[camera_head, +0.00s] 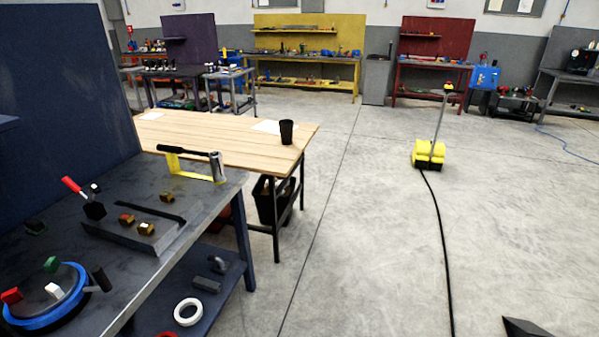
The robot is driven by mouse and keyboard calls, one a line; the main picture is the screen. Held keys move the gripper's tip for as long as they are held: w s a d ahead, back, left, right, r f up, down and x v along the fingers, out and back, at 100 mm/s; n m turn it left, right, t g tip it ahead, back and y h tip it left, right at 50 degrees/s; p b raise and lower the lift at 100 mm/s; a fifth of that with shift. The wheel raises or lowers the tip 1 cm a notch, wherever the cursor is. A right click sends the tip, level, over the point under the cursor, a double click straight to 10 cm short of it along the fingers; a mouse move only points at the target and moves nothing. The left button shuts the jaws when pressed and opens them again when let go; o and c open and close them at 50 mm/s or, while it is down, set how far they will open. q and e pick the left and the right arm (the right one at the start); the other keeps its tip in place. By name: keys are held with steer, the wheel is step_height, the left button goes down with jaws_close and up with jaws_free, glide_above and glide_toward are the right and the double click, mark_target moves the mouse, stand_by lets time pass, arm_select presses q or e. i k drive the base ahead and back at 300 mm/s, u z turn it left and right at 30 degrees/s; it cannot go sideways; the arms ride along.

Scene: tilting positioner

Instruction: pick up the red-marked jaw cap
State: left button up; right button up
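Small brass-coloured blocks sit at the left. One with a reddish top (126,220) and another brass block (146,229) rest on a grey block (122,236) on the dark workbench. A third brass block (166,197) lies just behind them. The reddish one looks like the red-marked jaw cap, but its marking is too small to read. The round positioner with a blue rim (45,322) stands at the lower left and carries a red piece (11,296), a green piece (51,264) and a white piece (54,290).
A red-handled tool (84,197), a dark bar (151,207) and a yellow-framed tool (190,165) lie on the bench (215,190). A white ring (188,312) is on its lower shelf. A wooden table (230,140) stands behind. The floor right of the bench is largely clear.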

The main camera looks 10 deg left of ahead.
mark_target(125, 219)
steer(key=u, duration=1.65)
